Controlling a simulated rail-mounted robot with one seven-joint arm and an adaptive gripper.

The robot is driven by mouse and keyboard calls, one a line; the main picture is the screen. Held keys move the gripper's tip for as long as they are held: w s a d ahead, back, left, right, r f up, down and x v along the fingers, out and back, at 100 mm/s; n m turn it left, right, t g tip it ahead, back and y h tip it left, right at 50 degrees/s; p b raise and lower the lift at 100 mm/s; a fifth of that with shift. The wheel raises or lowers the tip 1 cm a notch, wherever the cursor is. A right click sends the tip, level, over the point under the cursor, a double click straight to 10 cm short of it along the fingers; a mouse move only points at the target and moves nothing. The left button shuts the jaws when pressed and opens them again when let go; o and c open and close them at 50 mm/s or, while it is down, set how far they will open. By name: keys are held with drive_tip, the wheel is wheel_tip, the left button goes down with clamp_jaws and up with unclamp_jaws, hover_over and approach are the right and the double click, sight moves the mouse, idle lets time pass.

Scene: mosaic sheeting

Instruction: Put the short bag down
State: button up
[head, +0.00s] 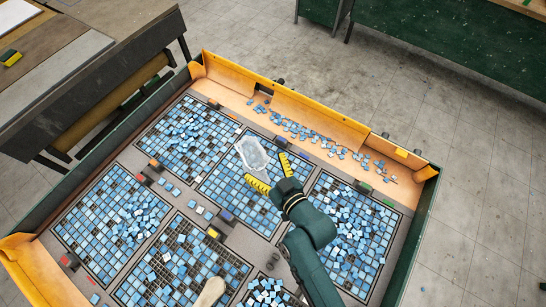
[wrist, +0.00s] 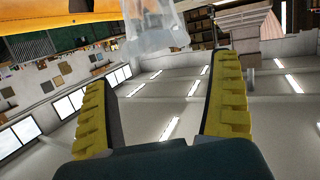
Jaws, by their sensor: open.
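A clear, whitish plastic bag (head: 252,153), which I take to be the short bag, shows over the upper edge of the middle mosaic sheet in the head view. My gripper (head: 265,167) is open, its two yellow fingers spread just short of the bag. In the wrist view the bag (wrist: 155,30) shows at the top, beyond the fingertips (wrist: 160,85), with nothing between the fingers. The bag looks apart from the fingers. I cannot tell whether its underside rests fully on the sheet.
The table (head: 160,182) holds several framed grids of blue tiles with loose tiles piled on them. An orange trough (head: 300,112) with scattered tiles runs along the far side. A pale rounded object (head: 208,293) shows at the bottom edge. A dark bench (head: 90,80) stands at left.

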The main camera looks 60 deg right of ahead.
drive_tip(key=v, duration=0.5)
drive_tip(key=w+a+r+n+t+y, duration=0.1)
drive_tip(key=w+a+r+t, duration=0.2)
drive_tip(key=r, duration=0.5)
drive_tip(key=w+a+r+n+y, duration=0.1)
drive_tip(key=w+a+r, duration=0.3)
drive_tip(key=r, duration=0.5)
drive_tip(key=w+a+r+n+t+y, duration=0.15)
drive_tip(key=w+r, duration=0.25)
drive_tip(key=r, duration=0.4)
drive_tip(key=s+a+r+t+y, duration=0.1)
drive_tip(key=a+r, duration=0.3)
drive_tip(key=r, duration=0.4)
drive_tip(key=s+a+r+t, duration=0.1)
drive_tip(key=a+r, duration=0.3)
drive_tip(key=r, duration=0.5)
drive_tip(key=shift+s+a+r+n+t+y, duration=0.15)
drive_tip(key=shift+r+n+t+y, duration=0.15)
drive_tip(key=shift+t, duration=0.55)
